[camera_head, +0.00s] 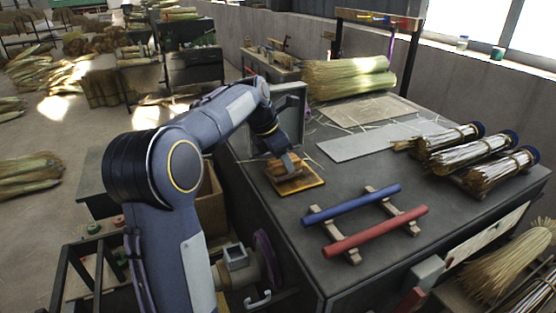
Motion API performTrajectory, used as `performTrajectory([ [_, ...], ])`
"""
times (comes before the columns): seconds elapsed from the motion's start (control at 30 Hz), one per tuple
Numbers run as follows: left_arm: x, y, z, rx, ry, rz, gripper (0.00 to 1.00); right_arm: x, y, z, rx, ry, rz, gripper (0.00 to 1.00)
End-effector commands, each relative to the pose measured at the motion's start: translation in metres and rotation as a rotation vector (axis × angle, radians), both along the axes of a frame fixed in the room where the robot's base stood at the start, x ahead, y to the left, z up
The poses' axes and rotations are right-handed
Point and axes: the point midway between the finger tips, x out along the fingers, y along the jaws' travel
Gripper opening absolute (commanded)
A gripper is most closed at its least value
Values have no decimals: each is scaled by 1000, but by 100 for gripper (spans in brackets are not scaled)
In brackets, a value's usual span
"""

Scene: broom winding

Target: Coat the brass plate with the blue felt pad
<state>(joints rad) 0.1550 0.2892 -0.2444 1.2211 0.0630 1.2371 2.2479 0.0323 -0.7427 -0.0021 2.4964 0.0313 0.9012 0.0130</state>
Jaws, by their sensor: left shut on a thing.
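My left gripper (289,163) points down over the table's left part, small and partly hidden by its own wrist. It is shut on a brown, wood-like block (282,171). The block is over a flat square plate (312,184) with a golden-brown edge, which lies on the dark table. The block covers much of the plate, and I cannot tell whether it touches it. No blue felt shows on the block; its underside is hidden. My right gripper is not in view.
On the table (270,225), a blue rod (350,206) and a red rod (375,233) lie across wooden rests, right of the plate. A pale sheet (365,143) lies behind. Several bristle bundles (450,148) lie at the right. A grey upright panel (293,105) stands behind my gripper.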

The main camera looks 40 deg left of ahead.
Motion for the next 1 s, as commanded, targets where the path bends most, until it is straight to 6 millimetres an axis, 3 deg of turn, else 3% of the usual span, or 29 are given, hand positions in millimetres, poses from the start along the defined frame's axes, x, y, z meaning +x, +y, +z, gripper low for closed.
performTrajectory([
  [1.0, 65, -34, 0, 0, 1, 0, 21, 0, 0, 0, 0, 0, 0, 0],
])
